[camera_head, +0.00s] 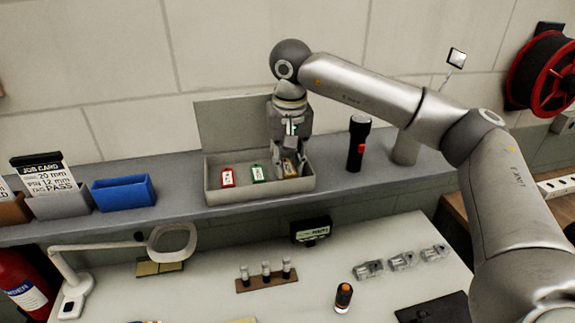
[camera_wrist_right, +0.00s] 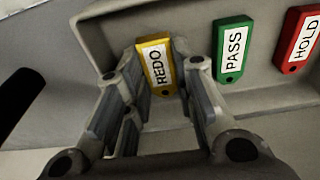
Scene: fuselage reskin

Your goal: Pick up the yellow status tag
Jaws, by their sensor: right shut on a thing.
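The yellow status tag (camera_wrist_right: 157,62), marked REDO, is in the grey open box (camera_head: 262,196) on the shelf. It also shows in the head view as a small yellow patch (camera_head: 290,175) at the right end of the box, partly hidden by my gripper. My right gripper (camera_head: 288,168) reaches down into the box. In the wrist view its fingers (camera_wrist_right: 158,82) stand on both sides of the yellow tag, shut on it. The tag still appears to be at the box floor. My left gripper is not in view.
A green PASS tag (camera_wrist_right: 233,50) and a red HOLD tag (camera_wrist_right: 299,42) lie beside the yellow one. The box's raised lid (camera_head: 232,122) stands behind. A black flashlight (camera_head: 357,143) stands right of the box, a blue bin (camera_head: 124,193) to the left.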

